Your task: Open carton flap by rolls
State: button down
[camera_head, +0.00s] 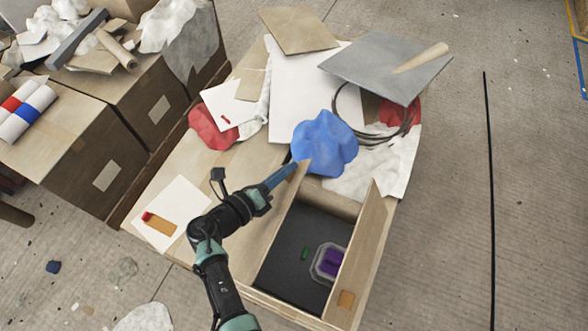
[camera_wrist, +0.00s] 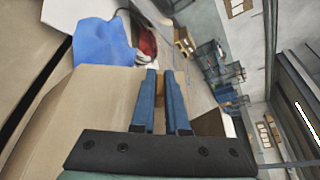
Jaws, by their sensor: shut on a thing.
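An open carton (camera_head: 300,245) with a dark interior stands in the lower middle of the head view. Its left flap (camera_head: 272,235) stands raised along the opening; its right flap (camera_head: 357,255) also stands up and bears an orange tab. My gripper (camera_head: 292,169) is at the far end of the left flap. In the wrist view its blue fingers (camera_wrist: 160,75) are close together with a thin tan piece between them, shut on the flap's edge; the flap's broad face (camera_wrist: 80,105) fills the left. Rolls with red and blue bands (camera_head: 25,108) lie on another carton at far left.
Inside the carton are a clear tub with purple contents (camera_head: 329,262) and a small green item (camera_head: 304,253). A blue cloth (camera_head: 325,143), a red cloth (camera_head: 211,127) and a grey board (camera_head: 388,68) lie behind. Open floor (camera_head: 450,230) is on the right, crossed by a black cable (camera_head: 489,200).

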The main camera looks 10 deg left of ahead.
jog(key=shift+w+a+r+n, duration=0.2)
jog(key=shift+a+r+n, duration=0.15)
jog(key=shift+a, duration=0.2)
jog(key=shift+w+a+r+p, duration=0.2)
jog(key=shift+a+p, duration=0.3)
jog(key=shift+a, duration=0.15)
jog(key=c, duration=0.9)
grip_release()
jog(key=p+v, duration=0.1)
jog(key=v, duration=1.2)
jog(key=shift+f, duration=0.2)
